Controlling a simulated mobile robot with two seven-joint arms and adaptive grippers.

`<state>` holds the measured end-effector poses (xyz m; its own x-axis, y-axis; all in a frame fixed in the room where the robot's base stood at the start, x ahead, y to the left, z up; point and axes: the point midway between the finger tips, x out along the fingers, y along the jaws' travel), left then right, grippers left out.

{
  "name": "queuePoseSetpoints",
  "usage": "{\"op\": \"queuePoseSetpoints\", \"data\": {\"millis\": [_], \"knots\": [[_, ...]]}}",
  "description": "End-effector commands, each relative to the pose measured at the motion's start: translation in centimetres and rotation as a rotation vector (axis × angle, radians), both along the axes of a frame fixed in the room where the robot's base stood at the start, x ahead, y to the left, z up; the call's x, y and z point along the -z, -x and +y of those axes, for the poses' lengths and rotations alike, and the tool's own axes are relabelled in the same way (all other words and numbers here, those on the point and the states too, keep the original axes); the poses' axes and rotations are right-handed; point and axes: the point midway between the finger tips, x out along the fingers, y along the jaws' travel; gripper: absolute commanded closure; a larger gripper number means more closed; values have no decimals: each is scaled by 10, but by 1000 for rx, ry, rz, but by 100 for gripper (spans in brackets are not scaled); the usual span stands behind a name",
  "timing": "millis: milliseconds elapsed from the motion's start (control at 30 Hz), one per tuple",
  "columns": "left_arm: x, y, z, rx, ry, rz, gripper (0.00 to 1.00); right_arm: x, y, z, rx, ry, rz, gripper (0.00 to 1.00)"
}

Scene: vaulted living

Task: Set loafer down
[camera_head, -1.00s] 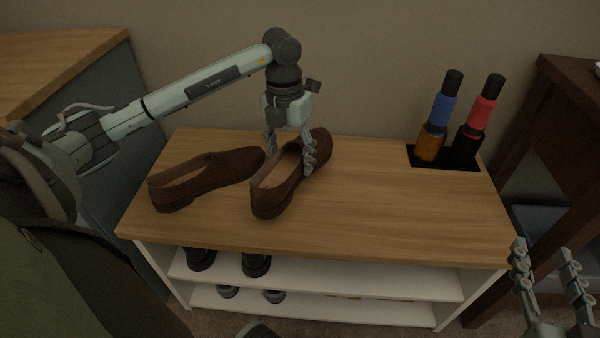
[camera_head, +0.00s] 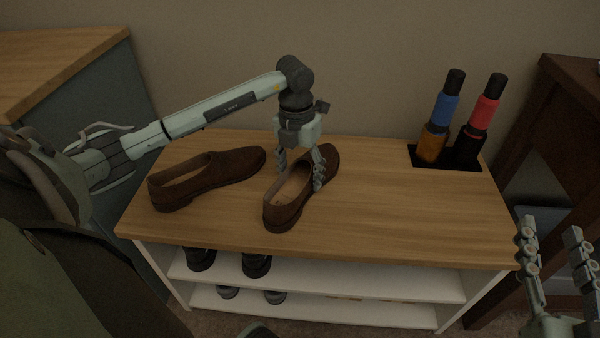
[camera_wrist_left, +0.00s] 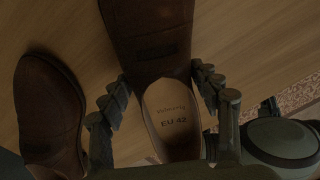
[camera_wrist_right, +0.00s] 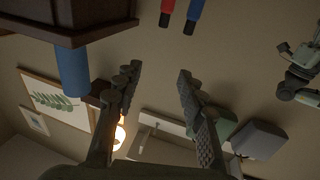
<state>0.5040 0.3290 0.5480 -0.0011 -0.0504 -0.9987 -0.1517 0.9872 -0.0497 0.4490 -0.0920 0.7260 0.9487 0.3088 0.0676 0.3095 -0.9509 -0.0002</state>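A brown loafer (camera_head: 286,211) is at the middle of the wooden bench top, toe pointing to the back right. My left gripper (camera_head: 300,172) is over it, one finger on each side, shut on its sides. The left wrist view shows the held loafer (camera_wrist_left: 150,35) between the fingers (camera_wrist_left: 163,80), with "EU 42" on its insole. I cannot tell whether its sole touches the top. A second brown loafer (camera_head: 222,174) lies to its left, apart from it; it also shows in the left wrist view (camera_wrist_left: 48,108). My right gripper (camera_head: 550,245) is open and empty, right of the bench.
The wooden bench top (camera_head: 400,215) is clear right of the held loafer. Dark shoes (camera_head: 257,265) sit on the shelf below. A dark wooden table (camera_head: 565,90) stands at right.

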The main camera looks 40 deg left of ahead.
Motion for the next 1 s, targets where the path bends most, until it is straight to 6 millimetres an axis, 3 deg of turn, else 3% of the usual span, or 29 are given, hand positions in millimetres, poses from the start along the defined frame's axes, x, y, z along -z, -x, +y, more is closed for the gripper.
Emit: {"op": "queuePoseSetpoints", "data": {"millis": [133, 533, 1000], "knots": [[0, 0, 0, 0, 0, 0, 18, 0, 0, 0, 0, 0, 0, 60], [-4, 0, 0, 0, 0, -1, 18, 2, 0, -1, 2, 7, 16, 60], [-98, -1, 5, 0, 0, -4, 18, 60, -1, -30, 59, 129, 273, 60]]}}
